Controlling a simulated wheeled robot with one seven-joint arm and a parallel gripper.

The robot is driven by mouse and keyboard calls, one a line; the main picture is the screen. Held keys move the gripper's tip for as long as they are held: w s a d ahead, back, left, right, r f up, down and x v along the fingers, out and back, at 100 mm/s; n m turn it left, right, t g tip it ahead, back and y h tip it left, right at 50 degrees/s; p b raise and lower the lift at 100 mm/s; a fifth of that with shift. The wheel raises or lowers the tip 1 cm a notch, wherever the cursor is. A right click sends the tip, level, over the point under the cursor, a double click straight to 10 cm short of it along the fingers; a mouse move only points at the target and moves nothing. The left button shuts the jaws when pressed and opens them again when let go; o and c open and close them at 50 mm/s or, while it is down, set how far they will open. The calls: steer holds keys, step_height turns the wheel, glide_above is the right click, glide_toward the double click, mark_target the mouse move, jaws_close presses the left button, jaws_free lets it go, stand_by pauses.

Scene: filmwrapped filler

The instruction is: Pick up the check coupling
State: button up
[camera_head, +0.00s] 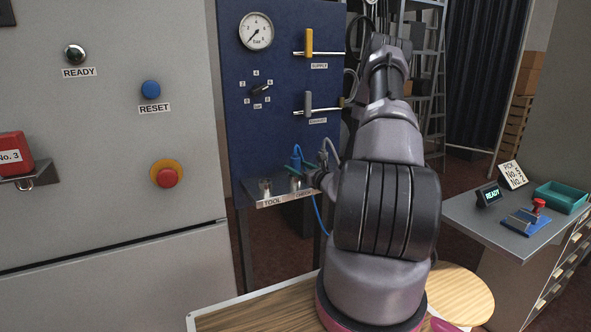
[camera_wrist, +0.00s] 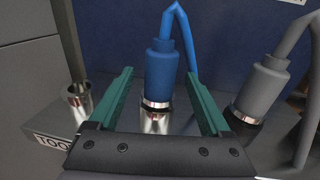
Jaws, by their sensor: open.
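The blue coupling (camera_wrist: 160,76), with a blue hose on top and a metal collar below, stands upright in a metal socket. In the head view the blue coupling (camera_head: 296,160) is small, near the CHECK label (camera_head: 303,194) on the shelf front, so I take it as the check coupling. My gripper (camera_wrist: 158,73) is open, one green finger on each side of it with gaps visible. In the head view my gripper (camera_head: 302,170) is partly hidden by my arm. A grey coupling (camera_wrist: 258,88) stands in a socket right of the right finger.
The shelf (camera_head: 288,199) juts from a blue panel (camera_head: 285,130) with a gauge and two valve levers. The TOOL socket (camera_wrist: 79,98) on the left is empty. A grey cabinet (camera_head: 105,200) stands left. A side table (camera_head: 480,213) with a teal tray is at right.

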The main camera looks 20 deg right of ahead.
steer(key=w, duration=0.2)
steer(key=w+a, duration=0.1)
steer(key=w, duration=0.1)
steer(key=shift+w, duration=0.4)
jaws_close()
steer(key=shift+r, duration=0.2)
